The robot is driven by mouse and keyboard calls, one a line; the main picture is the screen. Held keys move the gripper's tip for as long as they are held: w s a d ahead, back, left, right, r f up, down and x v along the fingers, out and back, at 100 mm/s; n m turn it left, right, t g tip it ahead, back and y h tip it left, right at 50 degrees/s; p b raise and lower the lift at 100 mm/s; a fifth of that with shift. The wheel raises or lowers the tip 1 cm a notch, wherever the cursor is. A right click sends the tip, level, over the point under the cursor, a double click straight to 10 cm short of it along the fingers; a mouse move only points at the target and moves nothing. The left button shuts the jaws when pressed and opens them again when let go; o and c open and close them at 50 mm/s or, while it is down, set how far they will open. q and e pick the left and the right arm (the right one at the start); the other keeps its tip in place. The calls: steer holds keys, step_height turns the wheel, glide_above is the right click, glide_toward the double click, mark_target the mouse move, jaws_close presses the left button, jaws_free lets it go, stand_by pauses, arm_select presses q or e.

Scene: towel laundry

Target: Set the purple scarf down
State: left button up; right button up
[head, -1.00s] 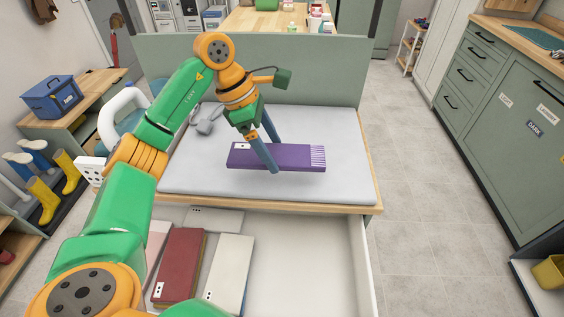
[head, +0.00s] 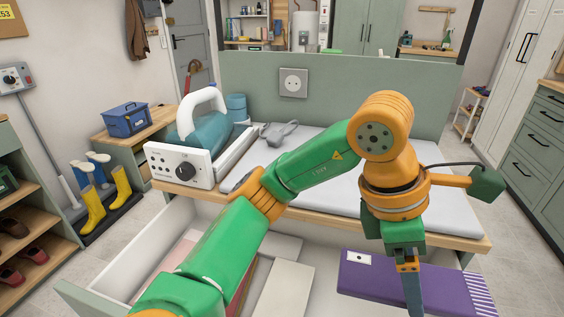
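The purple scarf (head: 362,278) is a flat folded bundle with a small white label at its left end and pale stripes at its right end. It is at the lower right of the head view, in front of the table edge and over the right part of the open drawer (head: 90,302). My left gripper (head: 410,292) points down and is shut on the scarf near its middle. One finger shows in front; the other is hidden behind the cloth. The scarf's lower edge is partly cut off, so I cannot tell whether it touches the drawer floor. My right gripper is not in view.
The drawer's left part holds folded cloths, including a pale one (head: 285,290); my arm hides some. Above it, the table has a grey padded top (head: 330,205). A teal iron with a white handle (head: 205,120) stands on a white control unit (head: 180,165) at left.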

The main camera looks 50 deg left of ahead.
arm_select(q)
steer(key=shift+s+d+f, duration=0.3)
steer(key=shift+d+f, duration=0.25)
steer(key=shift+d, duration=0.4)
steer(key=shift+w+f, duration=0.1)
steer(key=shift+f, duration=0.15)
step_height(320, 180, down, 17)
steer(key=shift+w+f+b, duration=0.1)
steer(key=shift+f+b, duration=0.1)
steer(key=shift+b, duration=1.05)
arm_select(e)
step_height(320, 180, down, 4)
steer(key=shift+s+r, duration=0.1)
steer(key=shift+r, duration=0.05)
